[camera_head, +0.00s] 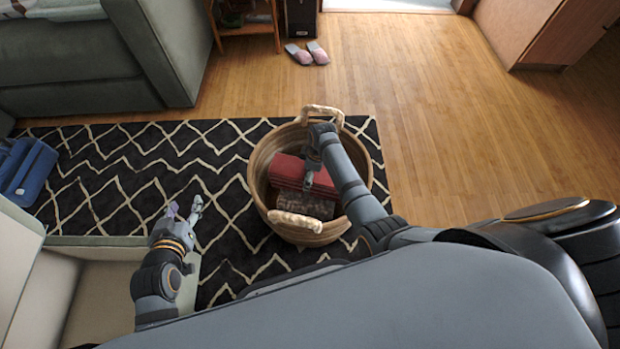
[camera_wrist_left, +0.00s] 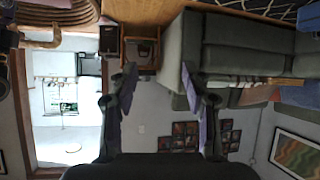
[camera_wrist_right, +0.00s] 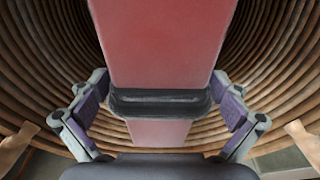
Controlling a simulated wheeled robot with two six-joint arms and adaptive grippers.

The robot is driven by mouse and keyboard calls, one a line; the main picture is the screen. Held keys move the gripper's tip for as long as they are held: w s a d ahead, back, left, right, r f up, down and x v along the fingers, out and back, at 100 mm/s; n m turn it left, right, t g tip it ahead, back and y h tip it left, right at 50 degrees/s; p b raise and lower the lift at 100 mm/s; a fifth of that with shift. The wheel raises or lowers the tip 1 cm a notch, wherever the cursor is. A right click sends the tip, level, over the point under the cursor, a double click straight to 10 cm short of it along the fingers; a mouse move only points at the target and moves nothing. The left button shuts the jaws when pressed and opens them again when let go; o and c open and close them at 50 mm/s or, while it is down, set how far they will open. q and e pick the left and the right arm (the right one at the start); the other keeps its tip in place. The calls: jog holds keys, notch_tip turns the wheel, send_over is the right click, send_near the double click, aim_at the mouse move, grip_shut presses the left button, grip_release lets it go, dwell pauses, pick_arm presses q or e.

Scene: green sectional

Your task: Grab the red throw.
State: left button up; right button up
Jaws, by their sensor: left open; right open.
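The red throw (camera_head: 286,168) lies folded inside a round woven basket (camera_head: 260,205) on the rug. It also fills the middle of the right wrist view (camera_wrist_right: 160,45), where a dark band crosses it. My right gripper (camera_head: 308,182) is down in the basket at the red throw. Its fingers (camera_wrist_right: 160,118) are open, one on each side of the throw, with gaps visible. Whether anything touches is unclear. My left gripper (camera_head: 184,210) is open and empty above the rug, left of the basket; its spread fingers also show in the left wrist view (camera_wrist_left: 160,105).
A brown patterned item (camera_head: 305,208) lies in the basket beside the red throw. Two rope-wrapped handles rise from the rim. Pink slippers (camera_head: 307,53) lie beyond. Wood floor (camera_head: 440,120) is clear to the right.

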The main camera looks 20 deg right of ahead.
jog(key=shift+a+f+b, duration=0.1)
jog(key=shift+f+b, duration=0.3)
jog(key=shift+f, duration=0.35)
jog(key=c, duration=1.3)
pick_arm(q)
jog(key=w+r+t, duration=0.3)
jog(key=w+r, duration=0.1)
jog(key=r, duration=0.4)
jog(key=shift+a+t, duration=0.2)
jog(key=shift+t, duration=0.2)
jog(key=shift+f, duration=0.15)
pick_arm(e)
jog(key=shift+r, duration=0.1)
